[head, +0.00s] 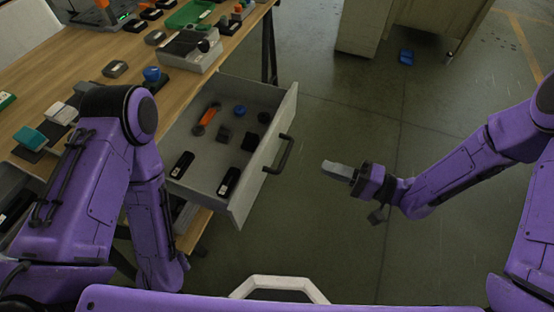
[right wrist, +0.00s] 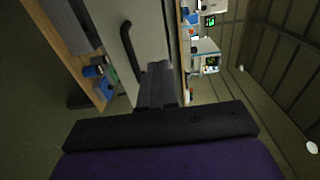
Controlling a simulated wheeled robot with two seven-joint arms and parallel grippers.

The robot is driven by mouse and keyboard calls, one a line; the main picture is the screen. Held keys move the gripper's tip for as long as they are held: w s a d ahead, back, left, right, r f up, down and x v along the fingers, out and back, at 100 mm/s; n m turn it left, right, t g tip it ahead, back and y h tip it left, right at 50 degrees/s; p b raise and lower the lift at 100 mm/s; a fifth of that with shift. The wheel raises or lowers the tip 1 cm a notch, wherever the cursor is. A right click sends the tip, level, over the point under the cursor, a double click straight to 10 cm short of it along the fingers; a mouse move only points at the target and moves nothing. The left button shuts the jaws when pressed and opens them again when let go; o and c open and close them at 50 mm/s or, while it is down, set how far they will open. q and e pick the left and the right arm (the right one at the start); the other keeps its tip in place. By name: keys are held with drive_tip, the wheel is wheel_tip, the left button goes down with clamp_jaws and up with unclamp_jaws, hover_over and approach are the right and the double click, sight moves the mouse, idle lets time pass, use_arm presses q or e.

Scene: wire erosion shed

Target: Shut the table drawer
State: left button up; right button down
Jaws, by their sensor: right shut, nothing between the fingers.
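The table drawer (head: 212,185) is pulled out from the wooden table (head: 92,62), with its grey front panel (head: 262,165) facing right. A dark bar handle (head: 279,154) is on that front. It also shows in the right wrist view, where the handle (right wrist: 130,52) is left of my fingers. My right gripper (head: 328,167) is shut and empty, to the right of the handle and apart from it in the head view. In the right wrist view my right gripper (right wrist: 158,75) points toward the drawer front (right wrist: 146,35). My left arm bends over the table's near side; its gripper is hidden.
Inside the drawer lie an orange tool (head: 206,118), a blue round item (head: 240,110) and several dark blocks. The tabletop holds many small items and a green tray (head: 190,13).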

sight(265, 149)
drive_tip(key=x, duration=1.3)
drive_tip(key=shift+s+a+r, duration=0.25)
drive_tip(key=shift+s+a, duration=0.05)
drive_tip(key=shift+a, duration=0.1)
drive_tip(key=shift+w+a, duration=0.1)
drive_tip(key=shift+a, duration=0.15)
